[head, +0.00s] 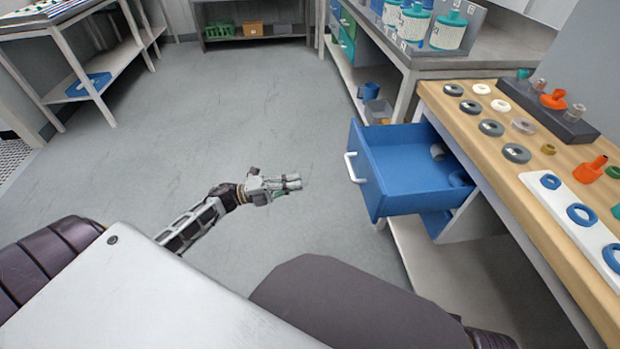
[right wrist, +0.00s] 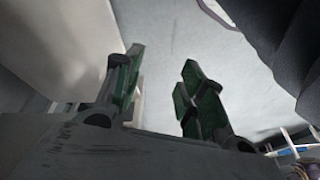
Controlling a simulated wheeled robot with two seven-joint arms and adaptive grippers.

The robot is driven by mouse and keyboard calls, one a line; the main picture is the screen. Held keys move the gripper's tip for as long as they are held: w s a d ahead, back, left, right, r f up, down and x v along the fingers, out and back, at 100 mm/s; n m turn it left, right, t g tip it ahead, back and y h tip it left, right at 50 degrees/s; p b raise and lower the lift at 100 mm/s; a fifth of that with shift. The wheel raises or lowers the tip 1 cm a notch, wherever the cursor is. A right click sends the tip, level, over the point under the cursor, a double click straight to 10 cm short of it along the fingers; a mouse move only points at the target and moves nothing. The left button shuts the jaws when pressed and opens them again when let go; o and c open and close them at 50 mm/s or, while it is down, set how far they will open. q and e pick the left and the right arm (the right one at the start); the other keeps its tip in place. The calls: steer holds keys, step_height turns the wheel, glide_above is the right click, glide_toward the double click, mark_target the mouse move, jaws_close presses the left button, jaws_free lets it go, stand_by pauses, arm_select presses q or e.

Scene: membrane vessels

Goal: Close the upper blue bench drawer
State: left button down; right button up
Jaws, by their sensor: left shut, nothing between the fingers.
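The upper blue bench drawer (head: 375,183) stands pulled out from under the wooden bench top in the head view. A white handle (head: 354,168) is on its front, and a grey ring-like part and a blue part lie inside at the back. My left gripper (head: 295,183) is shut and empty over the floor, left of the drawer front and apart from it, pointing toward it. My right gripper (right wrist: 160,85) shows only in the right wrist view; its two green-padded fingers stand apart with nothing between them.
The wooden bench top (head: 470,135) carries rings, a white strip (head: 560,205) with blue rings and orange fittings. A shelf below holds a blue bin (head: 368,91). A grey bench (head: 470,62) with blue-white vessels stands behind. The floor left of the drawer is clear.

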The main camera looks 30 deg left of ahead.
arm_select(q)
steer(key=b+x, duration=0.2)
steer(key=x, duration=1.1)
steer(key=shift+w+d, duration=0.15)
steer(key=shift+d, duration=0.05)
arm_select(e)
steer(key=shift+t+y, duration=0.4)
steer(key=shift+y, duration=0.1)
steer(key=f, duration=0.1)
steer(key=a+f, duration=0.1)
steer(key=f, duration=0.3)
steer(key=shift+w+a+f, duration=0.1)
steer(key=shift+w+a, duration=0.2)
steer(key=shift+a, duration=0.1)
arm_select(q)
steer(key=shift+w+d, duration=0.1)
